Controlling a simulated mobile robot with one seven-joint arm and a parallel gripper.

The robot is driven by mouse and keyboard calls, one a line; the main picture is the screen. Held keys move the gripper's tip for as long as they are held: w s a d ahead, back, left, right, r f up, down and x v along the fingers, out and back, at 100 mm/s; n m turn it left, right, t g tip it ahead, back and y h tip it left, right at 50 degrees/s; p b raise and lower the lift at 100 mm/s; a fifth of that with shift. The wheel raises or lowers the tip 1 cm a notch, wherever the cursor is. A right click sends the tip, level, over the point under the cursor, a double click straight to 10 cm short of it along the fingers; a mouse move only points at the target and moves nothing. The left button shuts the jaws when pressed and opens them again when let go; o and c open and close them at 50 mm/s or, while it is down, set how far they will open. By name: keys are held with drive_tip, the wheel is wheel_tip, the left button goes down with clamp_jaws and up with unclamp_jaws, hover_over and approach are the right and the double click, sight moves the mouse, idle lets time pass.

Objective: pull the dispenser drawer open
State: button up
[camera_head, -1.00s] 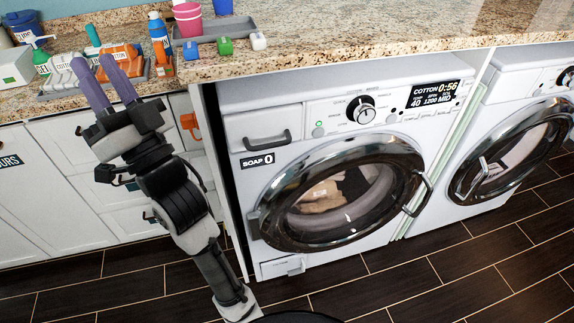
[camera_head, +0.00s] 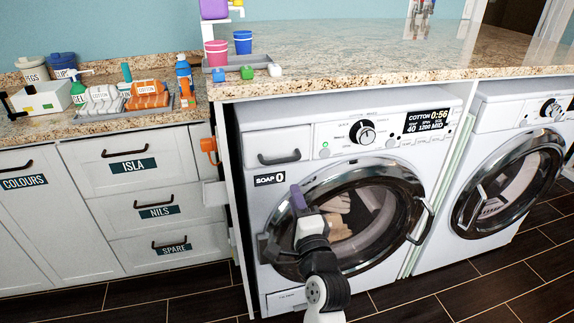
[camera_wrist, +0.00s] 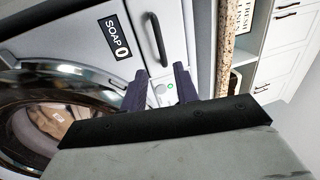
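The dispenser drawer (camera_head: 262,142) is the white panel at the upper left of the left washing machine (camera_head: 385,110). It appears shut, flush with the front. Its dark bar handle (camera_head: 279,158) sits above the "SOAP 0" label (camera_head: 270,179). In the wrist view the handle (camera_wrist: 155,38) and the label (camera_wrist: 115,35) show beyond the fingers. My gripper (camera_head: 297,196) is in front of the round door, below the drawer in the head view. In the wrist view its two purple fingers (camera_wrist: 160,85) are apart with nothing between them. They do not touch the handle.
The round glass door (camera_head: 345,215) is closed with laundry behind it. A granite counter (camera_head: 390,65) overhangs the washer. An orange handle (camera_head: 208,145) sticks out at the left. A second washer (camera_head: 520,150) stands at the right.

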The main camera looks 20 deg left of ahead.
sight(282, 159)
drive_tip(key=p+x, duration=0.2)
drive_tip(key=x, duration=1.1)
clamp_jaws()
